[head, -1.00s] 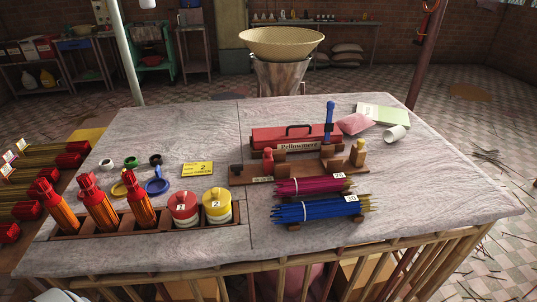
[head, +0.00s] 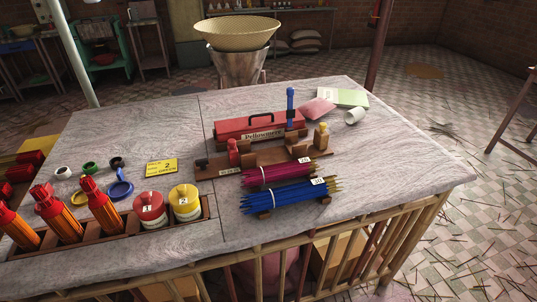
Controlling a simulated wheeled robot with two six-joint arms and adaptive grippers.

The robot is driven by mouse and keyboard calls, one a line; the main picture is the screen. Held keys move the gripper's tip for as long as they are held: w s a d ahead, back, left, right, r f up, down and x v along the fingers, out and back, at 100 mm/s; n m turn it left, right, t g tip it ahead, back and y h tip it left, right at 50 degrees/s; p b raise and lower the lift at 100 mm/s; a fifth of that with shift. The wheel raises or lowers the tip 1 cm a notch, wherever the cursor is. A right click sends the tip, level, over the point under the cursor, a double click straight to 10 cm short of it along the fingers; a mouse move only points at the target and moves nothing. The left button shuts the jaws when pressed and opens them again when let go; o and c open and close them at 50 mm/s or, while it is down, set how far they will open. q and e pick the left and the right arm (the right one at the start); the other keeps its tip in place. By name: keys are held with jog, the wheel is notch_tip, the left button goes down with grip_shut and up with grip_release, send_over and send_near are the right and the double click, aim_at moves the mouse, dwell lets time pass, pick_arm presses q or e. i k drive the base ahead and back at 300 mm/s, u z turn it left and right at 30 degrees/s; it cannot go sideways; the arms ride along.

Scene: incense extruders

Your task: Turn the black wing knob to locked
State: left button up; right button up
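I cannot make out a black wing knob for certain. A small black ring-like piece (head: 117,162) lies on the table at the left, beside a green one (head: 90,167) and a white one (head: 62,172). A small dark piece (head: 202,162) sits at the left end of the wooden stand (head: 215,172); its shape is too small to tell. Red and orange extruders (head: 98,205) stand in a wooden rack at the front left. Neither of my grippers is in view.
The table (head: 400,160) is clear at its right side. A red toolbox (head: 240,126), a blue upright tool (head: 290,108), magenta sticks (head: 275,172) and blue sticks (head: 290,195) occupy its middle. Red (head: 149,208) and yellow (head: 185,201) lidded jars stand at the front. A post (head: 379,45) rises behind.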

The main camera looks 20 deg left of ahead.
aim_at(202, 163)
jog(key=u, duration=1.2)
jog(key=k, duration=0.7)
jog(key=z, duration=0.5)
jog(key=i, duration=0.4)
jog(key=u, duration=0.05)
